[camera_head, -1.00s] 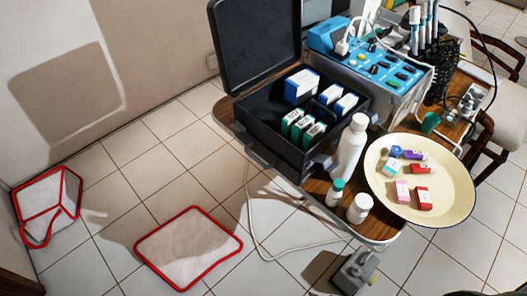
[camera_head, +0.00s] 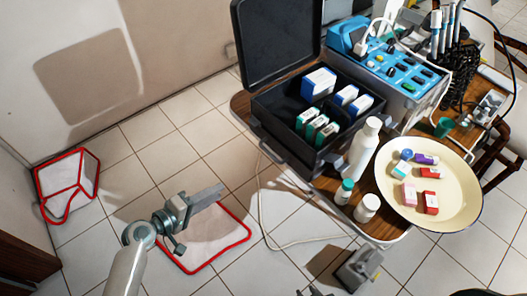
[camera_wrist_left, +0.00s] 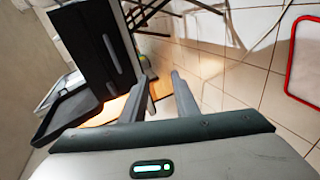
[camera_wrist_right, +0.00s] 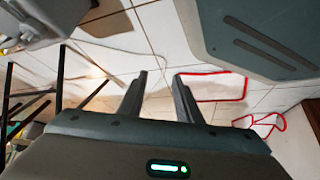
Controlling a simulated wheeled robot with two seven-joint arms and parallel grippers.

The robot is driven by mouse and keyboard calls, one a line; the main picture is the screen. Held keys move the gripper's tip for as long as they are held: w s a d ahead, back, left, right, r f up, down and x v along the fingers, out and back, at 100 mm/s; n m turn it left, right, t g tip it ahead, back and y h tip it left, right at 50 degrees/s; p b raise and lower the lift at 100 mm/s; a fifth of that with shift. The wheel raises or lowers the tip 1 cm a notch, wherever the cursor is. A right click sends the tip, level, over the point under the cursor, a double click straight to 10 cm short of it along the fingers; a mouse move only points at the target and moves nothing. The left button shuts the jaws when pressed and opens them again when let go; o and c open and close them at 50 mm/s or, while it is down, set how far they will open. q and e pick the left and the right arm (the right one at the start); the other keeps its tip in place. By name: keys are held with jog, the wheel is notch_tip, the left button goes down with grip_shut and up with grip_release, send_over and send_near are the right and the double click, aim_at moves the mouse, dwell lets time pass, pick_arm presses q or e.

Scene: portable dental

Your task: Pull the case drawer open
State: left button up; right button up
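The black case (camera_head: 283,146) stands lid-up on the wooden cart. Its open top holds several small boxes. In the left wrist view the case (camera_wrist_left: 85,45) is at upper left, its dark front bearing a pale bar-like handle (camera_wrist_left: 111,53). I cannot see any drawer standing out. My left gripper (camera_head: 220,191) is left of the case, apart from it, over the floor. In its wrist view, the left gripper (camera_wrist_left: 162,78) has parted, empty fingers.
A cream basin (camera_head: 459,209) with several small boxes stands right of the case. A white bottle (camera_head: 363,150) and two smaller ones stand at the cart's near edge. A blue unit (camera_head: 405,65) is behind. A grey pedal (camera_head: 358,268) and red-edged mat (camera_head: 238,238) lie on the floor.

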pick_arm(q)
notch_tip(320, 180, up, 9)
jog(key=d+h, duration=0.2)
jog(key=shift+s+f+h, duration=0.15)
jog(key=shift+s+h, duration=0.05)
jog(key=shift+h, duration=0.1)
pick_arm(e)
jog(key=shift+s+a+r, duration=0.1)
jog(key=shift+a+r, duration=0.05)
